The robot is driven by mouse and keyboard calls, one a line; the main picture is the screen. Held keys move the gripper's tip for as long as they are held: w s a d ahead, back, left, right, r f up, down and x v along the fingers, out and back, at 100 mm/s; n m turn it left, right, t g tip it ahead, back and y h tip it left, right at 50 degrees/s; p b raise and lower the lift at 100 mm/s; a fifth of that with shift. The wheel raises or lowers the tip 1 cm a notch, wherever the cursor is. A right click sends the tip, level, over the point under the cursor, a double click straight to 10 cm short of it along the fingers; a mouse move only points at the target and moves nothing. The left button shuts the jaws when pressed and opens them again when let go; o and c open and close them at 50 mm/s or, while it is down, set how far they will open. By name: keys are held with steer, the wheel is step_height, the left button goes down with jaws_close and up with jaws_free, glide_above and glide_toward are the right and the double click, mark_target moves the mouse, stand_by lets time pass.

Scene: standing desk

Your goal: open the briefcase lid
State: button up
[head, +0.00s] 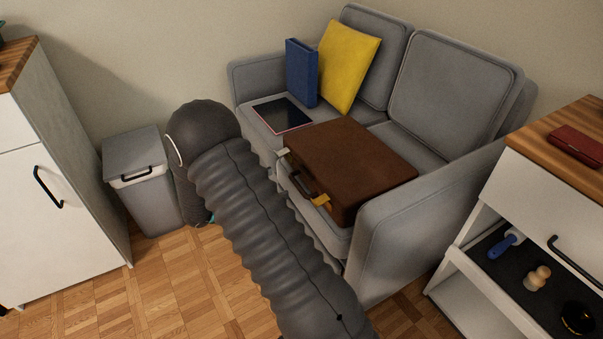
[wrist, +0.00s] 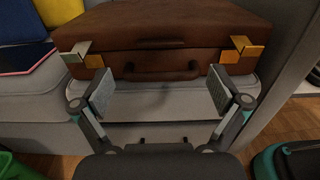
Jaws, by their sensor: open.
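The brown briefcase (head: 350,160) lies flat on the grey sofa seat with its lid (wrist: 170,22) down. Its dark handle (head: 301,183) is on the front face, and the handle also shows in the wrist view (wrist: 162,69). Two metal latches flank it: the left latch (wrist: 76,52) and the right latch (wrist: 240,50). I cannot tell whether they are fastened. My gripper (wrist: 161,92) is open and empty, in front of and apart from the briefcase front, roughly centred on the handle. In the head view my arm hides most of the gripper.
A tablet (head: 283,115), a blue binder (head: 301,72) and a yellow cushion (head: 347,66) sit behind and left of the briefcase. The grey sofa armrest (head: 405,235) rises close on the right. A grey bin (head: 140,185) stands left. A shelf unit (head: 480,270) stands right.

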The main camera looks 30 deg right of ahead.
mark_target(303, 173)
steer(key=d, duration=0.8)
steer(key=shift+w+d, duration=0.1)
steer(key=c, duration=1.7)
steer(key=shift+r, duration=0.15)
